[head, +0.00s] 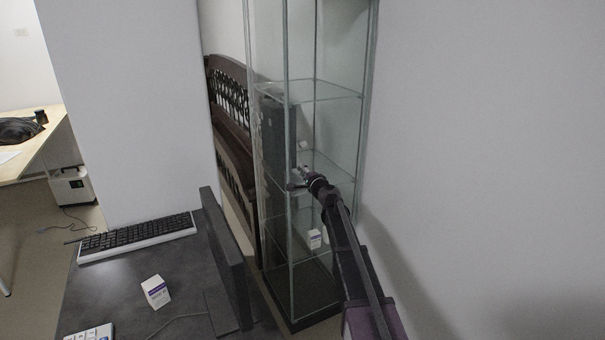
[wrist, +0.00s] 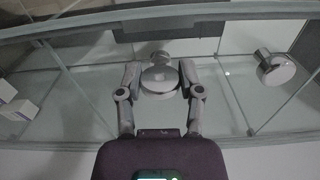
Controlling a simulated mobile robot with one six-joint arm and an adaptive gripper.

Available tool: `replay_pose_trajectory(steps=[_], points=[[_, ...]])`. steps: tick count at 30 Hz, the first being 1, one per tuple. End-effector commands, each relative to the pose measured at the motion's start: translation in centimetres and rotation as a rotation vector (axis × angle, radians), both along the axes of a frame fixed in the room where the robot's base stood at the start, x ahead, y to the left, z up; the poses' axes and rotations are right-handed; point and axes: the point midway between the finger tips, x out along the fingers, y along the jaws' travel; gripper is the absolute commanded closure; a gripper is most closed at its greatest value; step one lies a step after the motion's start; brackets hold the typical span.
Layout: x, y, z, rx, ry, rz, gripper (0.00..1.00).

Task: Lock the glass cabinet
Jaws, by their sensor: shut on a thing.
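The tall glass cabinet (head: 325,130) stands against the wall, with glass shelves and a dark base. It also shows in the wrist view (wrist: 225,125), where its pale frame edge crosses the top. My gripper (head: 300,180) is at the cabinet's front at mid height. In the wrist view my gripper (wrist: 159,79) has one finger on each side of a round metal knob (wrist: 158,60), and it is shut on this knob. A second round metal piece (wrist: 275,68) shows to the right, apart from the fingers. I cannot tell whether the cabinet door is fully closed.
A small white box (head: 314,238) is inside the cabinet on a low shelf. A dark wooden bench (head: 232,125) is behind the cabinet. A white wall closes the right side.

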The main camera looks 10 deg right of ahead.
Motion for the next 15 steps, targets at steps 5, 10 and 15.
replay_pose_trajectory(steps=[5, 10, 15], points=[[0.25, 0.03, 0.05, -0.035, -0.012, -0.001, 0.99], [0.25, 0.04, 0.05, -0.042, -0.015, -0.001, 0.99], [0.25, 0.05, 0.04, -0.042, -0.015, 0.000, 1.00]])
